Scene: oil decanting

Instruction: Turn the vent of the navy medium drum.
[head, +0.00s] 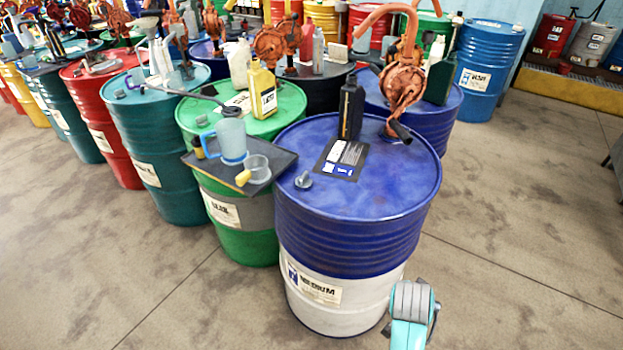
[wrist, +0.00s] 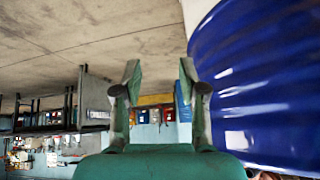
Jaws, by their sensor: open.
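The navy medium drum (head: 350,225) stands in front, dark blue above with a white band and a MEDIUM label at the bottom. Its vent looks to be the small grey cap (head: 303,181) on a short stem at the near left of the lid. My gripper (wrist: 159,78) is open and empty in the wrist view, its two green fingers spread apart. The blue drum wall (wrist: 265,75) fills the right of that view, beside the gripper and apart from it. The vent does not show in the wrist view. The head view shows a teal part of my arm low, right of the drum.
On the lid stand a black bottle (head: 351,107), a dark label card (head: 341,159) and an orange hand pump (head: 402,85) at the back. A tray (head: 275,165) with a jug (head: 232,138) and funnel borders the left side. Floor (head: 530,240) on the right is clear.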

